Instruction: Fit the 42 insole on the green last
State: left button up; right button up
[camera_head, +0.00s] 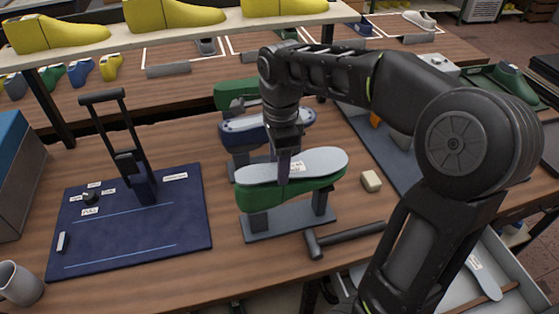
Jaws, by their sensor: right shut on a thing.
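The green last (300,195) sits sole up on a grey stand (285,222) near the middle of the table. A light grey insole (325,162) with a small white label lies along its top, roughly lined up with it. Whether the insole touches the last all along is hard to tell. My right gripper (284,172) points down from above and is shut on the insole near its middle edge. The fingers hide part of the insole and the label is too small to read surely. My left gripper is not in view.
A blue last (245,133) stands just behind, with another green last (235,92) farther back. A hammer (345,238) and a cream block (371,181) lie at the right. A navy mat (130,245) is at left, a mug (20,284) at front left, a drawer with an insole (485,275) lower right.

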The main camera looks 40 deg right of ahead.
jog(key=shift+f, duration=0.55)
jog(key=o, duration=1.4)
jog(key=shift+r+b, duration=0.1)
jog(key=shift+b, duration=0.2)
